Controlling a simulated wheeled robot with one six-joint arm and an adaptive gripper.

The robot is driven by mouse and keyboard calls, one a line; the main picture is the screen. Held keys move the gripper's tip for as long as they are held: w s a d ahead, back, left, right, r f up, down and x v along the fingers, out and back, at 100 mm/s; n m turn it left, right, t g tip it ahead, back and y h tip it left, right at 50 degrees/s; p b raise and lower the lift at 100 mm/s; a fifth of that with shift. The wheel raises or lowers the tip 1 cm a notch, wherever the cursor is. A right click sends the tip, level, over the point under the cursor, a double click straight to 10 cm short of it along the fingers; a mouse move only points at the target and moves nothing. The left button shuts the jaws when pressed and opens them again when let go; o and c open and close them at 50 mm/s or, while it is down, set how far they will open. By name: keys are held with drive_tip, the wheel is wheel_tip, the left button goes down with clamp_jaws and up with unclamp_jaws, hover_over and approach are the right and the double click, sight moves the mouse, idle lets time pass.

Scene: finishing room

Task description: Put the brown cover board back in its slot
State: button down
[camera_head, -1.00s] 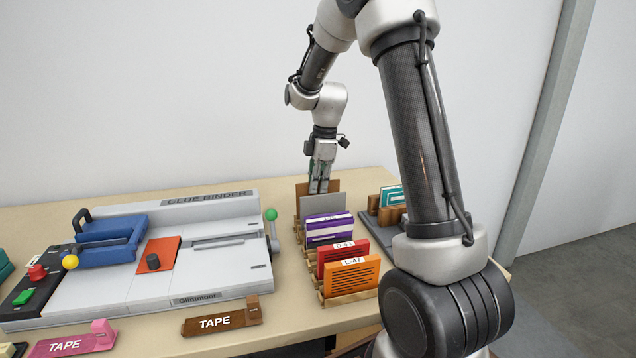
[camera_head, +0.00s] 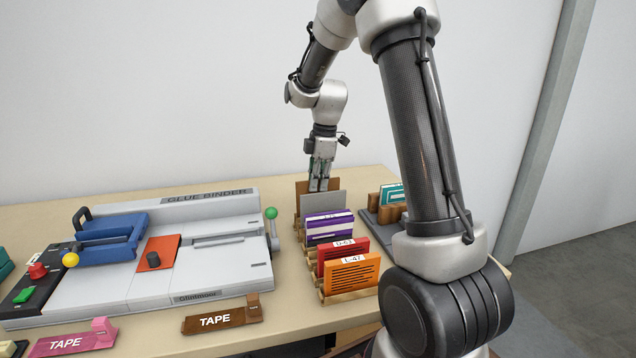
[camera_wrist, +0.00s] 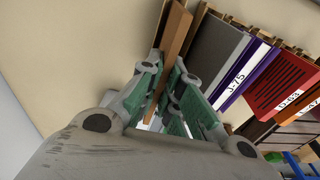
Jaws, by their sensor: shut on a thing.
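The brown cover board (camera_head: 302,188) stands upright at the back end of the wooden slotted rack (camera_head: 349,296), behind a grey board (camera_head: 323,204). My gripper (camera_head: 319,187) is above the rack's back end, its fingers pointing down and shut on the brown board. In the wrist view, the brown board (camera_wrist: 175,38) passes between the green-padded fingers (camera_wrist: 165,98) of my gripper. The grey board (camera_wrist: 214,52) is just beside it. The board's lower edge is hidden in the head view, so I cannot tell how deep it sits.
Purple-and-white (camera_head: 329,227), red (camera_head: 342,253) and orange (camera_head: 351,275) pieces stand in the same rack. A glue binder (camera_head: 205,270) is to the left. A second holder with teal pieces (camera_head: 391,195) is to the right.

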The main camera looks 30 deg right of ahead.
drive_tip(key=shift+f, duration=0.65)
drive_tip(key=c, duration=1.9)
unclamp_jaws()
drive_tip(key=shift+r, duration=0.1)
drive_tip(key=shift+s+d+r, duration=0.1)
drive_tip(key=shift+d+r, duration=0.1)
drive_tip(key=shift+r, duration=1.6)
drive_tip(key=shift+d+r, duration=0.25)
drive_tip(key=shift+r, duration=1.55)
drive_tip(key=shift+s+d+r, duration=0.1)
drive_tip(key=shift+d+r, duration=0.1)
drive_tip(key=shift+r, duration=1.6)
